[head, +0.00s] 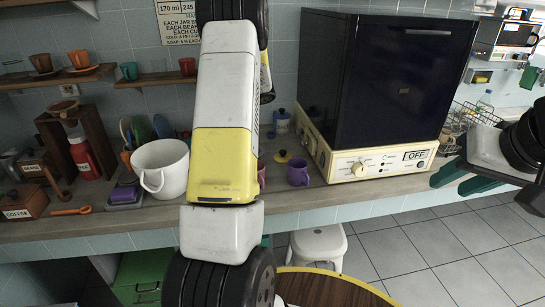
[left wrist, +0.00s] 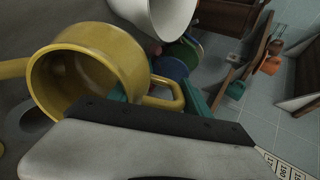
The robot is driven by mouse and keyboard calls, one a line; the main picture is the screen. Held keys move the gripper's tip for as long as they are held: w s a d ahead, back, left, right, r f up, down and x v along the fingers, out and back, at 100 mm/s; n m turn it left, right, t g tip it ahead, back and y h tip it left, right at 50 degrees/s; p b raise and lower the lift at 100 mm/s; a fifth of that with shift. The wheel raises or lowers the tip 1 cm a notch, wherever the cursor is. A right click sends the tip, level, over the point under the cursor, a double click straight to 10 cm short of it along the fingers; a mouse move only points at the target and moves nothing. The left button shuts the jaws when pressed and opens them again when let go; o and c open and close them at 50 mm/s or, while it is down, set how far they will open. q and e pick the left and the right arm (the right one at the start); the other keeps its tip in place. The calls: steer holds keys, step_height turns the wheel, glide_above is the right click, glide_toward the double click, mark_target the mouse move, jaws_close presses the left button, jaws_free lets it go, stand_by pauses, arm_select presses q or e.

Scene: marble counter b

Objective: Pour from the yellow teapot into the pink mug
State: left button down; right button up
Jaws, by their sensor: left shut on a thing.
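The yellow teapot (left wrist: 88,68) shows in the left wrist view, its open top facing the camera and its spout running off the left edge. My left gripper (left wrist: 190,96), with teal fingers, is shut on the teapot's handle. In the head view my left arm hides this gripper and the teapot. A pink sliver (head: 262,176), likely the pink mug, shows on the counter just right of my left arm; most of it is hidden. My right gripper (head: 468,179) is at the right, its fingers apart and empty, away from both.
A purple mug (head: 298,172) and a yellow lid-like object (head: 283,156) stand near the pink sliver. A white pot (head: 160,167) is left of my arm; it also shows in the left wrist view (left wrist: 155,12). A large dark oven-like appliance (head: 385,85) bounds the right.

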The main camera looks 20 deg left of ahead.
arm_select(q)
steer(key=a+f+h, duration=0.3)
steer(key=f, duration=0.2)
steer(key=a+f+h, duration=0.3)
steer(key=f, duration=0.2)
steer(key=a+f+h, duration=0.3)
steer(key=f, duration=0.3)
steer(key=shift+a+h, duration=0.3)
steer(key=shift+a+f+h, duration=0.25)
steer(key=shift+f+h, duration=0.35)
steer(key=shift+f, duration=0.15)
